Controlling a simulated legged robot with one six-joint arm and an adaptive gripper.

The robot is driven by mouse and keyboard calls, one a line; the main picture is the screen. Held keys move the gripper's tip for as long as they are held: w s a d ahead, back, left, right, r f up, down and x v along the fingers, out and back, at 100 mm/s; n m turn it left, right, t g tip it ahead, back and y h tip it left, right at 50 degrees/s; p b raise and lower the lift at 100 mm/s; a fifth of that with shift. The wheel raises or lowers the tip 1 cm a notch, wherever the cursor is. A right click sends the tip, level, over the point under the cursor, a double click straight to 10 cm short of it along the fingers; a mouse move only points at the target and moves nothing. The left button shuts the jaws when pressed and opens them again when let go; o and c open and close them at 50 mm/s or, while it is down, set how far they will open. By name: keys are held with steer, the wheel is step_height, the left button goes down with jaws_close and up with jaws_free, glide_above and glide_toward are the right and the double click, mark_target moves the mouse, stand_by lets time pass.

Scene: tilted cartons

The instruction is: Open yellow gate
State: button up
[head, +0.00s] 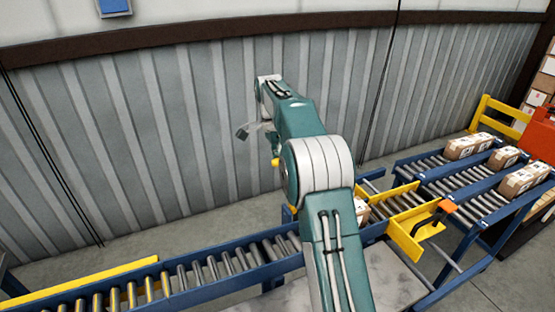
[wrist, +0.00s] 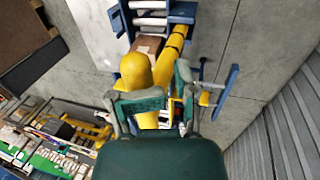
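The yellow gate (head: 405,236) stands across the roller conveyor at the right of the head view, with an orange block and a dark handle (head: 428,221) on it. It looks closed across the rollers. A carton (head: 362,211) sits just left of it, partly hidden by my arm. My gripper (head: 246,130) is up in the air in front of the corrugated wall, well left of the gate and apart from it. In the wrist view its two fingers (wrist: 153,100) are spread with nothing held. Yellow parts show beyond them; I cannot tell which belong to the gate.
The blue-framed roller conveyor (head: 215,268) runs along the bottom, with a yellow rail (head: 85,282) at left. Cartons (head: 468,146) sit on the rollers at right, near an orange-red object (head: 540,135). A corrugated wall (head: 140,130) closes off the back. The air around my gripper is clear.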

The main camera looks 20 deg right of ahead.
steer(key=shift+o, duration=0.2)
steer(key=shift+r, duration=0.1)
steer(key=v, duration=0.7)
steer(key=shift+r, duration=0.15)
steer(key=shift+w, duration=0.1)
stand_by(0.6)
